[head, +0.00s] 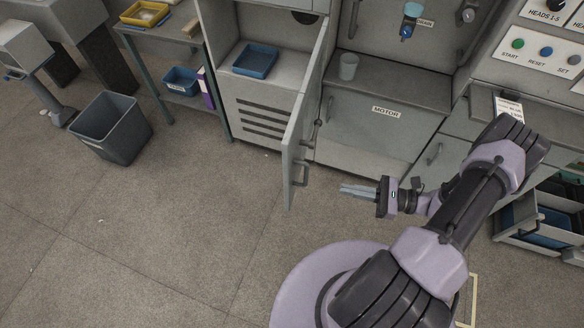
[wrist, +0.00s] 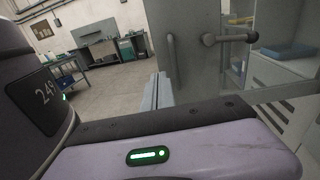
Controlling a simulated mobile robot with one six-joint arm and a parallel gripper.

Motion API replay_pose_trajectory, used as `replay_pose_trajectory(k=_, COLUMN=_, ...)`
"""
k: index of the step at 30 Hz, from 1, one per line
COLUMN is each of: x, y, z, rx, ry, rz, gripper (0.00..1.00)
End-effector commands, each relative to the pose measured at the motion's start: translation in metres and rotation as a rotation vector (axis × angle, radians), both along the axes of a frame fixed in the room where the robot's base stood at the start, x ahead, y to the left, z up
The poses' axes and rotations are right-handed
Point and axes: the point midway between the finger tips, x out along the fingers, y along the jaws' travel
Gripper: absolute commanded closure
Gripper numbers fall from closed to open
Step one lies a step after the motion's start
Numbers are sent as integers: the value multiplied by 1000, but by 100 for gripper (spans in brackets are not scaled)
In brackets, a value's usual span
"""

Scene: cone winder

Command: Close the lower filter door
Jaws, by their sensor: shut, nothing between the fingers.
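A grey door (head: 297,140), which I take to be the lower filter door, stands swung open from the cabinet in the head view, seen nearly edge-on. It has a bar handle (head: 301,176) near its free edge. In the wrist view the door (wrist: 200,75) fills the upper middle, with its handle (wrist: 172,54) and a round latch fitting (wrist: 229,38). My gripper (head: 345,189) is shut and empty, to the right of the door's free edge and pointing at it. Its fingers (wrist: 157,92) show below and left of the handle; contact cannot be told.
The open compartment holds a blue tray (head: 255,60) above a vented panel (head: 258,115). A panel labelled MOTOR (head: 375,125) is right of the door. A grey bin (head: 112,128) and a side table (head: 160,45) stand left. The floor left of the door is clear.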

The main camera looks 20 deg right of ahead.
Motion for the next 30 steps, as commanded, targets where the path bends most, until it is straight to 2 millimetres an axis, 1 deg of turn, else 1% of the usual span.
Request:
replay_pose_trajectory(k=2, x=-1, y=1, z=-5, rx=26, ry=3, rz=-29, gripper=100)
replay_pose_trajectory(k=5, x=4, y=10, z=-7, rx=29, ry=2, rz=-29, gripper=100)
replay_pose_trajectory(k=15, x=41, y=74, z=-7, rx=27, ry=5, rz=-23, gripper=100)
replay_pose_trajectory(k=21, x=59, y=106, z=-7, rx=27, ry=6, rz=-22, gripper=100)
replay_pose_trajectory(k=25, x=66, y=116, z=-7, rx=26, ry=5, rz=-25, gripper=100)
replay_pose_trajectory(k=30, x=69, y=121, z=-6, rx=27, ry=6, rz=-26, gripper=100)
